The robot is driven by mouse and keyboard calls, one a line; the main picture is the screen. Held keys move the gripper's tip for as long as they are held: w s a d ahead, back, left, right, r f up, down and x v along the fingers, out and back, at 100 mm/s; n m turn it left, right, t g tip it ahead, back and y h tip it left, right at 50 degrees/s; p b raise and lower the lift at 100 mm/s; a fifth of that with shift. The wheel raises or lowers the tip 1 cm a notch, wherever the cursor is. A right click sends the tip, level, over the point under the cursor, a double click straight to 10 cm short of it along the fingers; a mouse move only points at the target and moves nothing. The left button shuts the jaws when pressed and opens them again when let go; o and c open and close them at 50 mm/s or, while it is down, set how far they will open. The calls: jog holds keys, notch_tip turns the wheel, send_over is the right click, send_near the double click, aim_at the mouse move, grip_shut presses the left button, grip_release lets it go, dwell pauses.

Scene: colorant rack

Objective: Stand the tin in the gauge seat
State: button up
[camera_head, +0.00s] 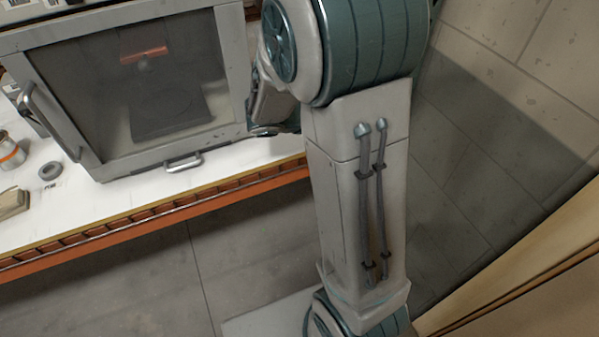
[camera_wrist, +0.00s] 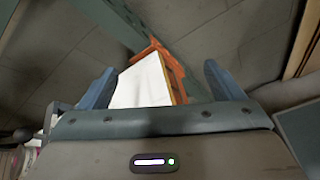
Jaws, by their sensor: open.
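A metal tin (camera_head: 11,150) with an orange band stands on the white bench at the left edge of the head view, partly cut off. A glass-fronted cabinet (camera_head: 88,112) stands on the bench with its door closed. Through its glass a dark stand (camera_head: 165,105) with an orange-red bar above it shows dimly; I cannot tell whether this is the gauge seat. My gripper (camera_wrist: 162,82) is open in the wrist view, with nothing between its fingers. It points toward the bench end and floor, away from the tin. The head view does not show its fingers clearly.
The white bench (camera_head: 110,205) has an orange front beam. A grey ring (camera_head: 50,170) with a small label lies on it, and a tan block (camera_head: 13,203) lies at the left edge. My arm fills the middle of the head view. Bare floor lies in front of the bench.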

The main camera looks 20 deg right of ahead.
jog(key=s+a+r+m+t+y, duration=0.1)
jog(key=s+a+r+m+y, duration=0.2)
jog(key=s+a+m+y, duration=0.9)
jog(key=s+a, duration=0.2)
jog(key=a, duration=0.2)
jog(key=shift+a+m+t+y, duration=0.25)
jog(key=shift+m+t+y, duration=0.05)
jog(key=shift+m+y, duration=0.1)
